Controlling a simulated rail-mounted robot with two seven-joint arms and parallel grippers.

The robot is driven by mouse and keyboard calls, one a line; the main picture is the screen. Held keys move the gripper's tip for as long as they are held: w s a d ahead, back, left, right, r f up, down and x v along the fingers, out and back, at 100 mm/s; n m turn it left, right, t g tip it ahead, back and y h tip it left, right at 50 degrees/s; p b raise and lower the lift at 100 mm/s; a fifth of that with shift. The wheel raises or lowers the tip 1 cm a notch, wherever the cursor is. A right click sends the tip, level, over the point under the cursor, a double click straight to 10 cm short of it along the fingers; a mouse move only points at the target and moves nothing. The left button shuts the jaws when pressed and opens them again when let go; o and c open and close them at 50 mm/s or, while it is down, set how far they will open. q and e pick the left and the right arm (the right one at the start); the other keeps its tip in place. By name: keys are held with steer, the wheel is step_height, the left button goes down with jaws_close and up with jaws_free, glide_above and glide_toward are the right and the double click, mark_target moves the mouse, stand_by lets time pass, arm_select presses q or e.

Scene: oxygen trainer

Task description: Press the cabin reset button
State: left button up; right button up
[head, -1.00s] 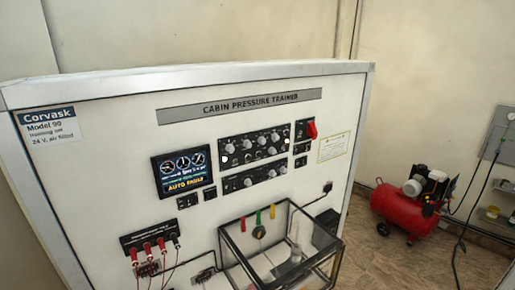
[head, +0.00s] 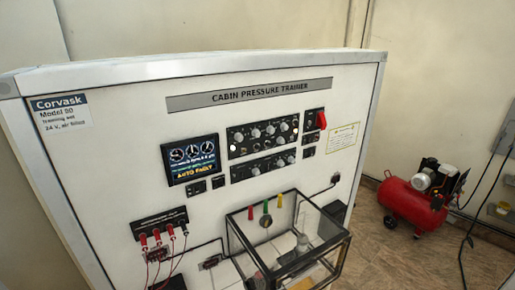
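The white cabin pressure trainer panel (head: 120,105) fills the middle of the head view. Its display (head: 190,158) is lit, with dials and yellow text that looks like "AUTO FAULT". Two rows of knobs, an upper knob panel (head: 262,136) and a lower knob panel (head: 263,165), sit right of it. A red switch (head: 321,120) is at the upper right. Small black buttons or switches sit below the display (head: 197,187) and below the red switch (head: 308,152). Their labels are too small to read, so I cannot tell which is the cabin reset button. Neither gripper is in view.
A clear box with a dark frame (head: 258,262) stands out from the panel's lower front, with yellow, green and red tabs behind it. Red plugs and cables (head: 157,238) hang at the lower left. A red compressor (head: 412,203) stands on the floor at the right.

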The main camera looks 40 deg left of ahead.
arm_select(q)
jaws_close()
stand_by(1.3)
